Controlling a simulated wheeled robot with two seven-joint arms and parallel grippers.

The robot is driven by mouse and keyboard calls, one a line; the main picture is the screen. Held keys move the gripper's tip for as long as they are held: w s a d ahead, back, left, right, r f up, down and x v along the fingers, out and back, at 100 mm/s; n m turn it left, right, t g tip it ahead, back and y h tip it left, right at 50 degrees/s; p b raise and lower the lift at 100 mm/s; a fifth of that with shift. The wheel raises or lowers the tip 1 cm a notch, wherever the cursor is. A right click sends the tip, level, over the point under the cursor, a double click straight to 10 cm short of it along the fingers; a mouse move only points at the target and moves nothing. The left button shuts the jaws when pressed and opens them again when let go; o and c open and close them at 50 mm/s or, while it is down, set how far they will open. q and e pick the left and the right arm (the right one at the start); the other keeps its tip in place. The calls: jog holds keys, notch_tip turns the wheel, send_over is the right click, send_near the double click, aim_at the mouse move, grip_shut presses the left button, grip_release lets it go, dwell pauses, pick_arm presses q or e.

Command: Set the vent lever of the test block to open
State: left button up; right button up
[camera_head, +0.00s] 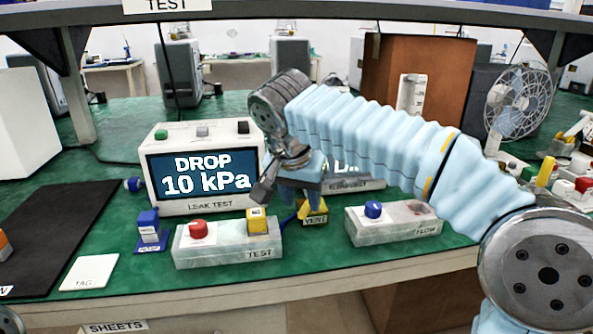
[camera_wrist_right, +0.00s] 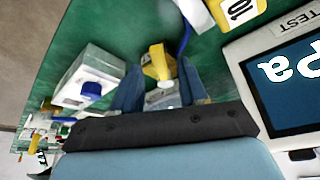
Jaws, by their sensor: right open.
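The grey test block (camera_head: 228,249) stands near the front of the green table. It carries a red knob (camera_head: 198,229) and a yellow cube-like piece (camera_head: 257,220). The yellow vent lever (camera_head: 313,216), labelled VENT, is just right of the block, partly hidden by my right gripper (camera_head: 288,193). In the right wrist view the lever (camera_wrist_right: 158,62) shows between the two blue fingers of my right gripper (camera_wrist_right: 160,82), which is open. I cannot tell whether a finger touches it or which way it is set.
The leak tester (camera_head: 203,206) behind the test block reads DROP 10 kPa. A flow block (camera_head: 395,224) with a blue knob stands right of the lever. A small blue fitting (camera_head: 149,230) is at left, by a white TAG card (camera_head: 90,272) and a black mat (camera_head: 62,225).

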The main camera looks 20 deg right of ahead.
jog(key=p+v, duration=0.2)
jog(key=v, duration=1)
jog(key=shift+f, duration=0.1)
